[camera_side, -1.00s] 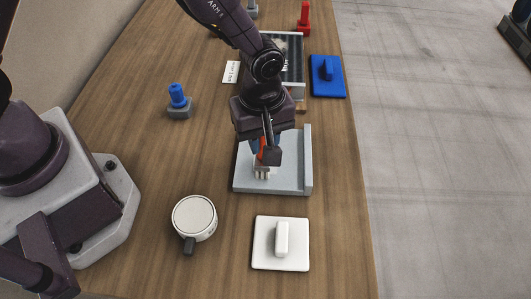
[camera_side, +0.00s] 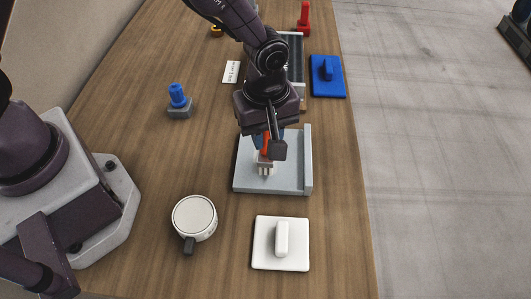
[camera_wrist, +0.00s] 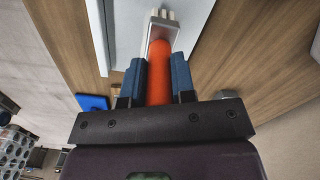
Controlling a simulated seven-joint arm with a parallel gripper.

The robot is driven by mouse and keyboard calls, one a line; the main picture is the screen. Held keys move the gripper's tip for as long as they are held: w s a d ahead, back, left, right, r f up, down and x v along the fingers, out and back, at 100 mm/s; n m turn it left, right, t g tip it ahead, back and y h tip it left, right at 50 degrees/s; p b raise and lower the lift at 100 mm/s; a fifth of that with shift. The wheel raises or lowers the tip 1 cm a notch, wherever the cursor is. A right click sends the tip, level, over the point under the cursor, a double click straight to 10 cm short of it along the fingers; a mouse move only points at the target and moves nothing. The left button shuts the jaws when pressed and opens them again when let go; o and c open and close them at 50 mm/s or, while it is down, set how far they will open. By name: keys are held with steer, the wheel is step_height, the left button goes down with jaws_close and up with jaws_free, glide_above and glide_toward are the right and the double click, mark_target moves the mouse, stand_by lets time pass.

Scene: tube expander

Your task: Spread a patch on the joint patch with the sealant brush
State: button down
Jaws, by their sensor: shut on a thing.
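My gripper (camera_side: 272,147) is shut on the orange handle of the sealant brush (camera_side: 266,168). In the wrist view, the handle of the brush (camera_wrist: 159,70) sits between the two blue fingers of my gripper (camera_wrist: 157,78), and the metal ferrule and pale bristles point away from me. The brush is over the pale grey plate (camera_side: 243,181), which has a raised wall along its right side. The bristles are close to the plate's surface; I cannot tell whether they touch it. I cannot make out a separate joint patch or any sealant on the plate.
A white block with a handle (camera_side: 263,259) and a round white-topped pot (camera_side: 193,212) stand nearer the camera. A blue-topped piece (camera_side: 178,96) is at left. A blue block (camera_side: 335,87), a dark tray (camera_side: 293,50) and a red piece (camera_side: 304,18) are farther back.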

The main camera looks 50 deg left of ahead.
steer(key=shift+f, duration=0.4)
steer(key=shift+f, duration=0.25)
steer(key=shift+w+a, duration=0.5)
steer(key=shift+a, duration=0.05)
steer(key=shift+r, duration=1.1)
steer(key=shift+r, duration=0.1)
step_height(320, 180, up, 5)
steer(key=shift+f, duration=0.1)
